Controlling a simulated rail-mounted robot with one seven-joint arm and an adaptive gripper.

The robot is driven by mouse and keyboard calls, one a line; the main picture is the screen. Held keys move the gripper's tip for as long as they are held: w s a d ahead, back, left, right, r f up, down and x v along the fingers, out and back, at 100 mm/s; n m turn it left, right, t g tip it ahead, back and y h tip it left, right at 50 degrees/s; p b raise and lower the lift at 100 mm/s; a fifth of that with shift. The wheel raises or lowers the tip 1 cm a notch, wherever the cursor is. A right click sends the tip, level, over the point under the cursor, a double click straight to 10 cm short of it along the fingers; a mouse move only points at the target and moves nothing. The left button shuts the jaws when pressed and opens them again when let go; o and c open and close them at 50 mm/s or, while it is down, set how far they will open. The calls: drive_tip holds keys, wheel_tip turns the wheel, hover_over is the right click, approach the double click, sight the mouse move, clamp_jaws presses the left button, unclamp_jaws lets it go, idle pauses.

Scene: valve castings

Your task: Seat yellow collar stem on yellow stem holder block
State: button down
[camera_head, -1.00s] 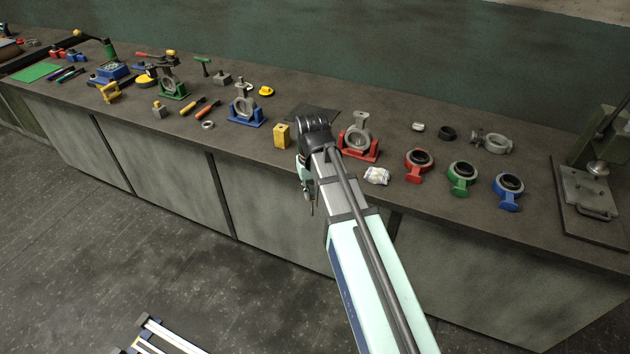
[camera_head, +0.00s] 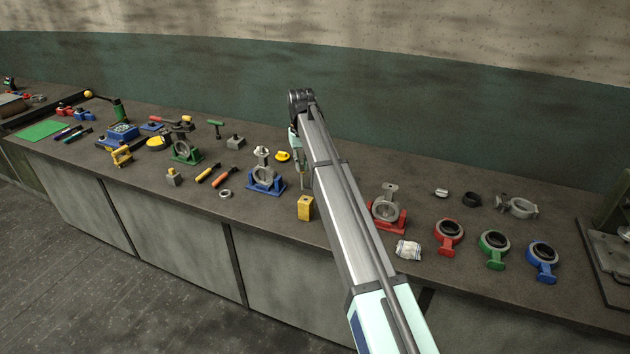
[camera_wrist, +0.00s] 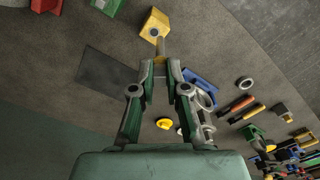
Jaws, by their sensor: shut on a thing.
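The yellow stem holder block (camera_head: 305,208) stands upright near the bench's front edge. In the wrist view its yellow body (camera_wrist: 154,18) shows a round grey spot facing me. My gripper (camera_wrist: 161,68) is shut on the yellow collar stem (camera_wrist: 161,47), a short grey rod with a yellow band between the fingertips. The stem's free end points toward the block and overlaps its near edge in the wrist view. I cannot tell whether it touches or enters it. In the head view my gripper (camera_head: 302,178) hangs just above and behind the block, with the stem hardly visible.
A blue valve fixture (camera_head: 265,178) stands left of the block and a red one (camera_head: 387,213) right of it. A yellow knob (camera_head: 283,156) lies behind. A dark mat (camera_wrist: 107,75) lies flat beside the gripper.

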drive_tip(key=shift+w+d+r, duration=0.15)
drive_tip(key=shift+w, duration=0.5)
drive_tip(key=shift+w+d, duration=0.1)
drive_tip(key=shift+d, duration=0.15)
drive_tip(key=shift+f+b, duration=0.4)
drive_tip(key=shift+f, duration=1.6)
drive_tip(key=shift+f, duration=0.15)
drive_tip(key=shift+f+b, duration=0.45)
drive_tip(key=shift+f, duration=1.1)
drive_tip(key=shift+f, duration=0.3)
